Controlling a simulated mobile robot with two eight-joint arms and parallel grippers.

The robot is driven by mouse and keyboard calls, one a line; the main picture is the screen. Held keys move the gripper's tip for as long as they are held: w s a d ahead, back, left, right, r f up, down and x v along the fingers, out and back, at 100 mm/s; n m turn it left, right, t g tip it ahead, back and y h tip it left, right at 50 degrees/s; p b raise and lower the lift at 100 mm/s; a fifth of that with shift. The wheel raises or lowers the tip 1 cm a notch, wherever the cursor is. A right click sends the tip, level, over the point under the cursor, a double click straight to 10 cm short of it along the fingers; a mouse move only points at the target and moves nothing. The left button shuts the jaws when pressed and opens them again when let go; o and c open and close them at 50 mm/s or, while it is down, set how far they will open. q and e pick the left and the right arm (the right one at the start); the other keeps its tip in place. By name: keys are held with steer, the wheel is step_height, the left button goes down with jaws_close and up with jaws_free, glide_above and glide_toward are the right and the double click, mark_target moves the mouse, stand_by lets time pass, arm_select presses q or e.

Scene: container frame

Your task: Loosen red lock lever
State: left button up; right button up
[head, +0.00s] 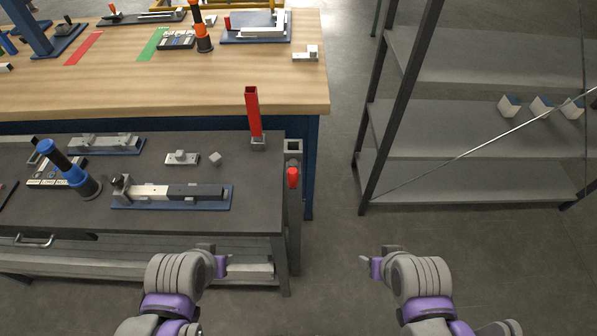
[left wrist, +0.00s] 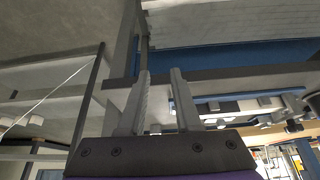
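A red upright square tube (head: 253,112) stands in a grey socket at the right end of the dark bench in the head view. A small red grip (head: 292,177) sits lower on the bench's right side, below a grey square opening (head: 292,147). I cannot tell for certain which red part is the lock lever. My left gripper (head: 228,264) is in front of the bench, below and left of the red grip, touching neither red part. In the left wrist view its fingers (left wrist: 161,76) are apart with nothing between them. My right gripper (head: 366,260) is over the floor, right of the bench; its finger gap is unclear.
The dark bench (head: 120,217) holds a blue fixture (head: 218,206), a blue-handled tool (head: 66,168) and small grey blocks. A wooden table (head: 300,95) stands behind. A grey shelf rack (head: 470,190) stands at right, with clear floor (head: 335,230) between.

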arm_select(q)
steer(key=w+d+r, duration=0.1)
steer(key=r, duration=0.1)
steer(key=w+d+r+m, duration=0.1)
steer(key=w+r, duration=0.1)
steer(key=w+d+r+m+h, duration=0.1)
steer(key=r, duration=0.1)
steer(key=shift+w+d, duration=0.1)
steer(key=shift+w, duration=0.2)
jaws_close()
step_height(320, 180, up, 17)
steer(key=m+g+h, duration=0.2)
steer(key=m+g, duration=0.1)
steer(key=m, duration=0.7)
glide_above(293, 168)
steer(key=d, duration=0.2)
steer(key=d+x, duration=0.1)
steer(key=x, duration=0.9)
steer(key=a, duration=0.2)
steer(key=s+a, duration=0.1)
steer(key=a, duration=0.1)
steer(key=shift+s+r, duration=0.25)
steer(key=shift+m+g+p, duration=0.3)
steer(key=shift+m, duration=0.1)
